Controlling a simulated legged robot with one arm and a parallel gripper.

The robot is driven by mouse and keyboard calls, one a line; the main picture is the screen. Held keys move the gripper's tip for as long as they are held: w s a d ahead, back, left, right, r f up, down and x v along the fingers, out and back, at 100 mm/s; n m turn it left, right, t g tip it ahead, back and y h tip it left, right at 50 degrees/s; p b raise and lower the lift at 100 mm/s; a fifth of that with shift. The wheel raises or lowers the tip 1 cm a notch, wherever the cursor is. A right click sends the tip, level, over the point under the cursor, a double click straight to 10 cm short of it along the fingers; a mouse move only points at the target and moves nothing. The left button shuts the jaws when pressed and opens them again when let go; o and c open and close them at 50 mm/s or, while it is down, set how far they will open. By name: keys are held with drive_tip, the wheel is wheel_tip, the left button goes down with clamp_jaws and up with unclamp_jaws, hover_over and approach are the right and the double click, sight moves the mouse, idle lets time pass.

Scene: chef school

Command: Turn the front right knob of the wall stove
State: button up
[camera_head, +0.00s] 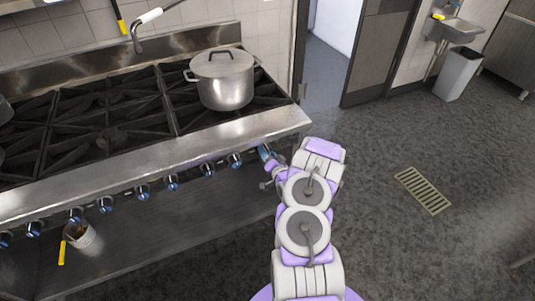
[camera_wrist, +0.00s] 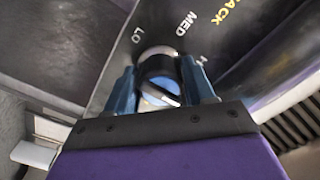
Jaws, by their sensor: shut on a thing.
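The wall stove (camera_head: 150,150) runs along the left, with a row of blue-faced knobs on its front. My gripper (camera_head: 266,153) is at the right end of this row, and my arm hides much of it in the head view. In the wrist view, the two blue fingers of my gripper (camera_wrist: 163,88) stand on either side of a round knob (camera_wrist: 159,75) with a metal rim and a blue face. The gripper is shut on this knob. The panel beside it reads LO, MED and BACK; another marking is partly hidden.
A lidded steel pot (camera_head: 222,82) stands on the right rear of the stove. A small container (camera_head: 80,236) with a yellow handle is on the lower shelf. A floor grate (camera_head: 422,190) and a grey bin (camera_head: 458,75) are on the right. The floor between is clear.

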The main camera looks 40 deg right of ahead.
drive_tip(key=shift+f, duration=0.1)
drive_tip(key=c, duration=0.3)
drive_tip(key=shift+c, duration=0.2)
drive_tip(key=shift+s+n+p, duration=0.1)
drive_tip(key=shift+n+p, duration=0.5)
drive_tip(key=shift+p, duration=0.55)
drive_tip(key=n+p, duration=0.2)
drive_tip(key=p, duration=0.2)
drive_tip(key=shift+n+p, duration=0.3)
drive_tip(key=shift+n, duration=0.1)
drive_tip(key=n+p, duration=0.3)
drive_tip(key=p, duration=0.1)
drive_tip(key=shift+d+p, duration=0.1)
drive_tip(key=shift+p, duration=0.2)
drive_tip(key=shift+f+n, duration=0.1)
drive_tip(key=shift+n, duration=0.2)
drive_tip(key=shift+s+f, duration=0.1)
